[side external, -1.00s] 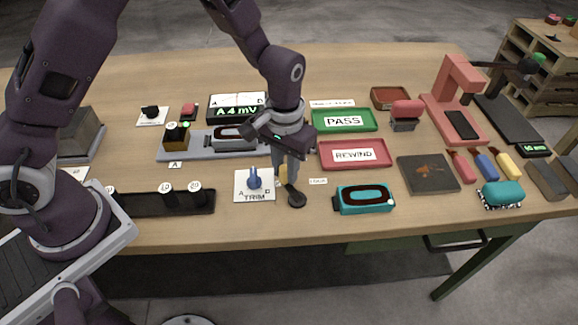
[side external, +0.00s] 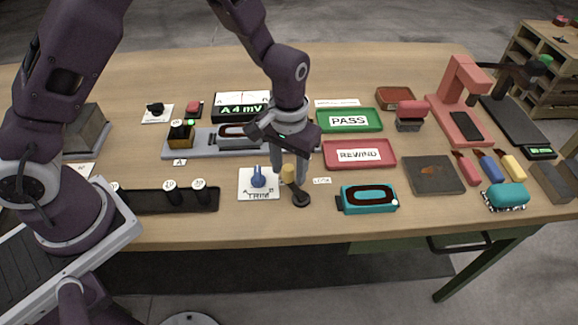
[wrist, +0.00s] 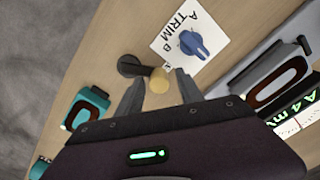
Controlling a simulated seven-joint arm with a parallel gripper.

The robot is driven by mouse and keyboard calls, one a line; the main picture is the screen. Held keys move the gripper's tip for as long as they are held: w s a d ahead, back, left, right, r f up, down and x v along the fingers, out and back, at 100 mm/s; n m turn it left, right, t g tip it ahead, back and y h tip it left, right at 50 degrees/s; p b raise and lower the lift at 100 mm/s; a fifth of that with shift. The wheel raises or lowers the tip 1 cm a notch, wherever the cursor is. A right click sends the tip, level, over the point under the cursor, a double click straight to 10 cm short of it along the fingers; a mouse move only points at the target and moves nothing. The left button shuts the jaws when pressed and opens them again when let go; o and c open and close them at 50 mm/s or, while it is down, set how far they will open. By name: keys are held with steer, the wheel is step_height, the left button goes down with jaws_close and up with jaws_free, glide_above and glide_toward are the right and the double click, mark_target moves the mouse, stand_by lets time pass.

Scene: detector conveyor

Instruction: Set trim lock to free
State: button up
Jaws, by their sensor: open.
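The trim lock is a short lever with a round black base (side external: 301,200) and a yellow knob (side external: 288,172), just right of the TRIM card in the side view. In the wrist view its black base (wrist: 130,66) and yellow knob (wrist: 160,80) both show. My gripper (wrist: 160,76) is open, pointing down, with one finger on each side of the knob; I cannot tell whether either touches it. The white TRIM card (side external: 259,194) carries a blue pointer knob (side external: 258,176). A small lock label (side external: 321,181) lies right of the lever; its text is too small to read surely.
A teal detector unit (side external: 368,199) stands right of the lever. A black rack (side external: 150,201) lies to the left. Behind my gripper are a grey rail (side external: 204,151) and the meter (side external: 240,107).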

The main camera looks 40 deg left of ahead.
mark_target(289, 166)
step_height(289, 166, up, 7)
steer(key=shift+r, duration=0.1)
stand_by(0.3)
steer(key=s+a+r+t+h, duration=0.1)
steer(key=s+a+r, duration=0.25)
steer(key=r, duration=0.55)
steer(key=s+a+r+t, duration=0.2)
steer(key=s+a+r, duration=0.1)
steer(key=s, duration=0.6)
steer(key=s+a+r+m+t+y, duration=0.1)
steer(key=s+a+r+t, duration=0.1)
steer(key=s+r, duration=0.3)
steer(key=s+a, duration=0.1)
steer(key=s, duration=0.2)
steer(key=shift+s+r+m+t, duration=0.15)
steer(key=shift+s+m+t, duration=0.15)
steer(key=shift+s, duration=0.1)
